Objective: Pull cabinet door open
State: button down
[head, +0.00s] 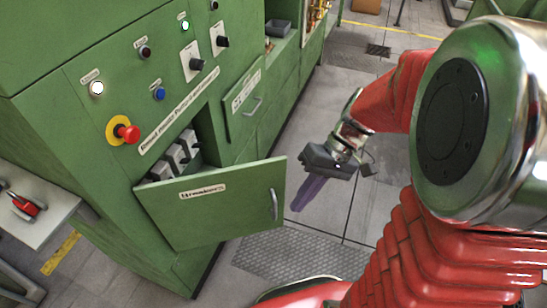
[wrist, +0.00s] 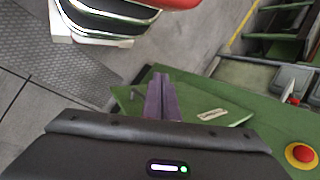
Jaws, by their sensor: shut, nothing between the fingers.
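The green cabinet door (head: 205,220) labelled Breakers stands swung out from the cabinet, with a wide opening behind it. Its curved metal handle (head: 274,203) is near the door's free right edge. Grey breakers (head: 177,153) show inside the opening. My gripper (head: 300,206) has purple fingers that are shut and empty, pointing down just right of the door's free edge. A small gap shows between them in the head view.
A second green door (head: 243,98) with a handle is closed beside the opening. The control panel has a red emergency button (head: 128,133) and several knobs. A grey table (head: 35,205) is at the left. A metal floor plate (head: 290,255) lies below; the floor beyond the gripper is clear.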

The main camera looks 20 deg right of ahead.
jog(key=w+d+f+m+t+y, duration=0.2)
jog(key=d+f+t+y, duration=0.1)
jog(key=f, duration=0.4)
jog(key=w+d+f+m+t+y, duration=0.2)
jog(key=w+d+f+t+y, duration=0.1)
jog(key=d+f+y, duration=0.3)
notch_tip(320, 180, down, 2)
jog(key=shift+f+t+y, duration=0.2)
jog(key=shift+t+y, duration=0.6)
jog(key=shift+y, duration=0.1)
jog(key=shift+w+a, duration=0.1)
jog(key=x, duration=1)
jog(key=shift+s, duration=0.2)
